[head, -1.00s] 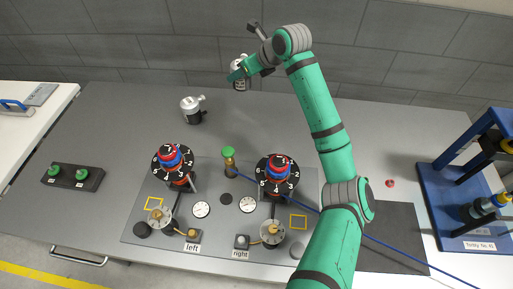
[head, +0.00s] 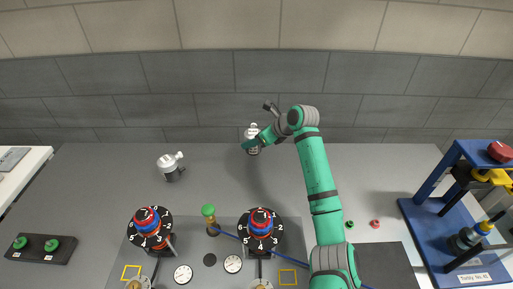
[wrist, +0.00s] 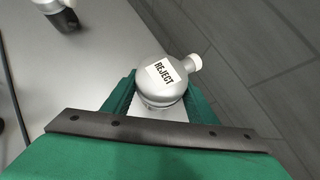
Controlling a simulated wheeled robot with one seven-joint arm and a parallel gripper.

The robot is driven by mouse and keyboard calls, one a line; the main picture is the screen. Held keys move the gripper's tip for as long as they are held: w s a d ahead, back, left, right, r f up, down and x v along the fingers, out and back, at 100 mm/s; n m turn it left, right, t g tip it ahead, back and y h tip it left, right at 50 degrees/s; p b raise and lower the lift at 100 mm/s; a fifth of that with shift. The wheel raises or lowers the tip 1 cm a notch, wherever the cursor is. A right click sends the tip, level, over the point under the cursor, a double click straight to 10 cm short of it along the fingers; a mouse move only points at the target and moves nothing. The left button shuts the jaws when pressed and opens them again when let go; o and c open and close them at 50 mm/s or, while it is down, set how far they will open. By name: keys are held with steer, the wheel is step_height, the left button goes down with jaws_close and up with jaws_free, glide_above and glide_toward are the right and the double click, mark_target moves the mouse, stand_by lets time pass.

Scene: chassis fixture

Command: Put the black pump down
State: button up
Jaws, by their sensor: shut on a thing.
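My gripper (head: 256,144) is shut on a pump (head: 251,130) near the back of the grey table, close to the wall. In the wrist view the held pump (wrist: 165,85) has a rounded silver top, a side spout pointing up and right, and a white REJECT label. The jaws hide much of its body, and I cannot tell whether its base touches the table. A second pump (head: 171,165), with a silver top and dark lower body, stands upright on the table to the left. It also shows at the top left of the wrist view (wrist: 62,14).
The fixture panel with the left dial (head: 150,227), right dial (head: 260,230) and green-topped valve (head: 210,219) lies in front. A green-button box (head: 40,248) is at left. A blue stand (head: 440,215) is at right. The table between the pumps is clear.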

steer(key=shift+w+d+f, duration=0.15)
steer(key=shift+d+f, duration=0.1)
steer(key=shift+d, duration=0.1)
steer(key=f, duration=0.1)
steer(key=d+f, duration=0.1)
steer(key=f, duration=0.1)
steer(key=shift+f, duration=0.3)
steer(key=shift+a, duration=0.55)
steer(key=shift+d+f, duration=0.1)
steer(key=shift+d, duration=0.05)
steer(key=o, duration=1.2)
steer(key=shift+f, duration=0.1)
steer(key=o, duration=0.3)
steer(key=shift+d, duration=0.15)
